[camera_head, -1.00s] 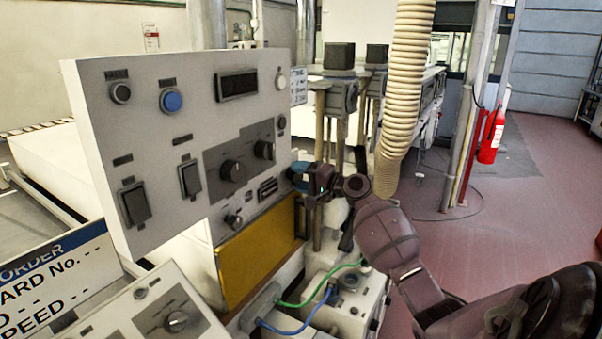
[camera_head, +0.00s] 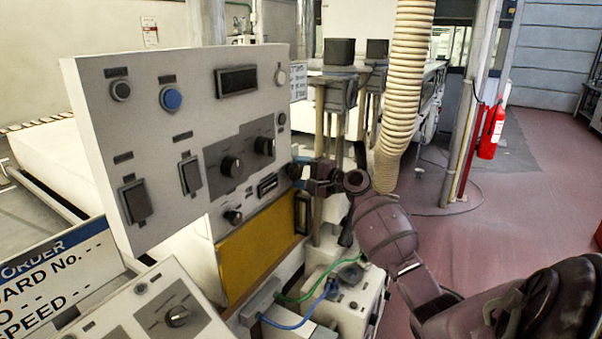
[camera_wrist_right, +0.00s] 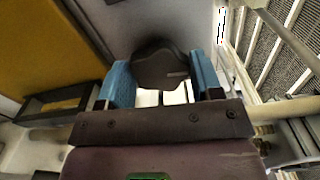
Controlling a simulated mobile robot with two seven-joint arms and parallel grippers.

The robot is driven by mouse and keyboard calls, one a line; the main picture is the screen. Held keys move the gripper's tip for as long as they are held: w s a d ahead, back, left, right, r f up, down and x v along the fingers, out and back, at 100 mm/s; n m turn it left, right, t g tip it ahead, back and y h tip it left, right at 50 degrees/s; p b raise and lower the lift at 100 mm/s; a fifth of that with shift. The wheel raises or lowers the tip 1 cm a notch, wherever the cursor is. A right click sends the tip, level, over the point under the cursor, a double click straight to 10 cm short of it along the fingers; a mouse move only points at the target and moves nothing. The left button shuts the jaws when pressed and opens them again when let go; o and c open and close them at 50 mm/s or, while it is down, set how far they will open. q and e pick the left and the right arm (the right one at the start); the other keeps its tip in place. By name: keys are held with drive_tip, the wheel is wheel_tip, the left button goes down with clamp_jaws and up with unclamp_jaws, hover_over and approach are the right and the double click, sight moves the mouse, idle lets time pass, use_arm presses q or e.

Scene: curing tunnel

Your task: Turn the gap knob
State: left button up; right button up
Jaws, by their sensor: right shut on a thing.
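The gap knob (camera_wrist_right: 160,66) shows in the right wrist view as a dark round knob with a short pale mark on its face. It sits between the two blue fingers of my right gripper (camera_wrist_right: 163,78), which is shut on it. In the head view my right gripper (camera_head: 298,171) is at the right end of the lower strip of the control panel (camera_head: 200,130). The gripper mostly hides the knob there. My left gripper is not in view.
Other dark knobs (camera_head: 232,166), switches and a blue button (camera_head: 171,99) are on the panel. A yellow plate (camera_head: 258,250) is below. A ribbed hose (camera_head: 408,90) hangs behind my right arm, and green and blue cables run below it.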

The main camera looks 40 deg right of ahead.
drive_tip(key=o, duration=0.9)
drive_tip(key=b+v, duration=0.2)
drive_tip(key=v, duration=0.9)
drive_tip(key=shift+w, duration=0.1)
drive_tip(key=shift+r, duration=0.1)
